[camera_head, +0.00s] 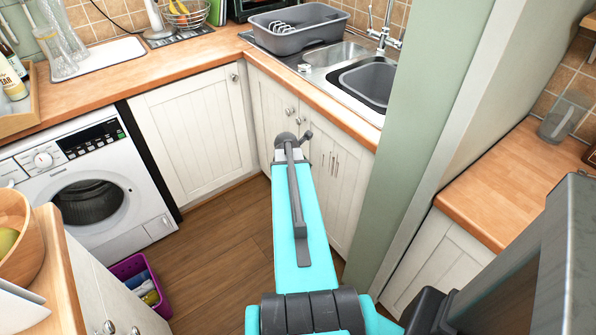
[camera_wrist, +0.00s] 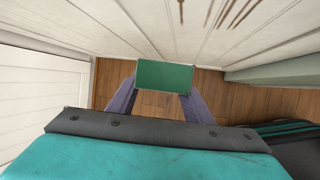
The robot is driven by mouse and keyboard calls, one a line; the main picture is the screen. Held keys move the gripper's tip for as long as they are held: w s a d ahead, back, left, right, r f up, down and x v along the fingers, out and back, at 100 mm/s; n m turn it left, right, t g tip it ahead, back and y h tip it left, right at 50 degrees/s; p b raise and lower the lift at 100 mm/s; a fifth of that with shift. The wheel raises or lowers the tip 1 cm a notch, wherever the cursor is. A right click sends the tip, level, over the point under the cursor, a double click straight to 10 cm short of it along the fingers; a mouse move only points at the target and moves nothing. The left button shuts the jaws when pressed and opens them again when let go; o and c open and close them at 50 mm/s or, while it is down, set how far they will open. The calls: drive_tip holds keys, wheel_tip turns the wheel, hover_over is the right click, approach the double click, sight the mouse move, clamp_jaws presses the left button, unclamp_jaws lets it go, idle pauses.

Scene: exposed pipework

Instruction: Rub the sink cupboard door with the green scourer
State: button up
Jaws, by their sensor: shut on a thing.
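The green scourer (camera_wrist: 164,76) is held between the two fingers of my gripper (camera_wrist: 163,90) in the wrist view. The white sink cupboard door (camera_head: 343,190) is below the sink in the head view, partly hidden by my turquoise arm. Its panelled front (camera_wrist: 215,45) fills the top of the wrist view, with several brown streaks on it. The scourer's far edge is close to the door front; I cannot tell whether they touch. In the head view my arm hides the gripper and scourer.
A sink (camera_head: 368,82) is set in the wooden worktop above. Another white cupboard (camera_head: 195,137) and a washing machine (camera_head: 90,185) stand to the left. A green-grey wall post (camera_head: 415,120) rises close on the right. A purple basket (camera_head: 140,280) sits on the wooden floor at lower left.

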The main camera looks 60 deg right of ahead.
drive_tip(key=shift+s+d, duration=0.3)
drive_tip(key=shift+d, duration=0.6)
drive_tip(key=shift+s+d, duration=0.3)
drive_tip(key=shift+d, duration=0.6)
drive_tip(key=shift+s+d, duration=0.3)
drive_tip(key=shift+d, duration=0.6)
drive_tip(key=shift+s+d, duration=0.25)
drive_tip(key=shift+d, duration=0.45)
drive_tip(key=shift+s, duration=0.1)
drive_tip(key=shift+s+a+p, duration=0.2)
drive_tip(key=shift+s+a, duration=0.1)
drive_tip(key=shift+s, duration=0.5)
drive_tip(key=shift+s+a+p, duration=0.15)
drive_tip(key=shift+s+a, duration=0.15)
drive_tip(key=shift+s, duration=0.5)
drive_tip(key=shift+s, duration=0.1)
drive_tip(key=shift+s+a, duration=0.3)
drive_tip(key=shift+s, duration=0.5)
drive_tip(key=shift+s+a, duration=0.3)
drive_tip(key=shift+s, duration=0.45)
drive_tip(key=shift+s, duration=0.1)
drive_tip(key=shift+s+a, duration=0.1)
drive_tip(key=shift+s, duration=0.05)
drive_tip(key=shift+s+a, duration=0.15)
drive_tip(key=shift+s, duration=0.6)
drive_tip(key=shift+s+a, duration=0.15)
drive_tip(key=shift+s, duration=0.6)
